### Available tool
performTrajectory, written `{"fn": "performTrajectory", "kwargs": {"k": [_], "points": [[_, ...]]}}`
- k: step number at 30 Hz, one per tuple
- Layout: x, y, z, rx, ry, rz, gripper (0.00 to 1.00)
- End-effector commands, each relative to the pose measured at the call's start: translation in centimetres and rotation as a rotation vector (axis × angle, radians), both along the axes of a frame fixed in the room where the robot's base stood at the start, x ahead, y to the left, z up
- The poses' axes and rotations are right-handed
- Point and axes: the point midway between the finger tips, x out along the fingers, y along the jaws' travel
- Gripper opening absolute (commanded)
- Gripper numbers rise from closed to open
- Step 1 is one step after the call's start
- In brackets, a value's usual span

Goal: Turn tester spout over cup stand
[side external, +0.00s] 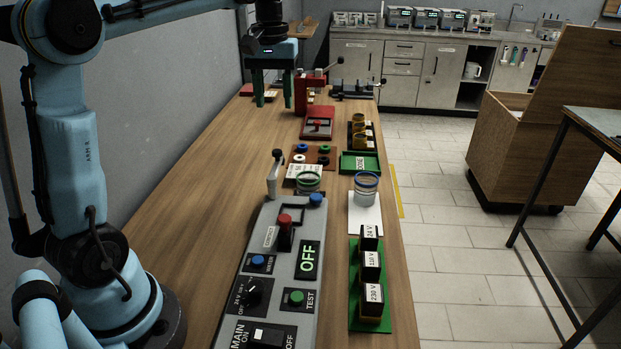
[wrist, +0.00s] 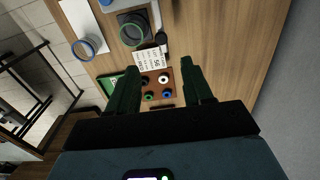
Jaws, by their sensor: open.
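My gripper (side external: 273,92) is open with two green fingers pointing down, above the far part of the wooden bench. Its fingers (wrist: 160,68) also show in the wrist view, apart and with nothing held between them. A pale upright arm with a dark top (side external: 273,178) stands at the far left end of the grey control panel; it may be the tester spout, but I cannot tell. A clear cup with a green rim (side external: 308,182) is beside it, also seen in the wrist view (wrist: 134,30). I cannot clearly identify the cup stand.
A blue-rimmed cup (side external: 366,188) stands on a white sheet (side external: 365,222). A red-brown plate with coloured knobs (side external: 311,157), a green tray (side external: 361,163) and a red device (side external: 310,92) are further back. Labelled dark blocks (side external: 371,268) line the right edge. The bench's left side is clear.

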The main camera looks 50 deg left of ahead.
Motion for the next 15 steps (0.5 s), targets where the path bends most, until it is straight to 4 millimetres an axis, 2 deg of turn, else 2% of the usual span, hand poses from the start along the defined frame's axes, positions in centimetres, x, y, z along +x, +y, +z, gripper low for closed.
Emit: {"fn": "performTrajectory", "kwargs": {"k": [7, 15], "points": [[0.1, 0.3, -1.3, -0.004, 0.009, 0.012, 0.5], [0.1, 0.3, -5.5, -0.004, 0.008, 0.011, 0.5]]}}
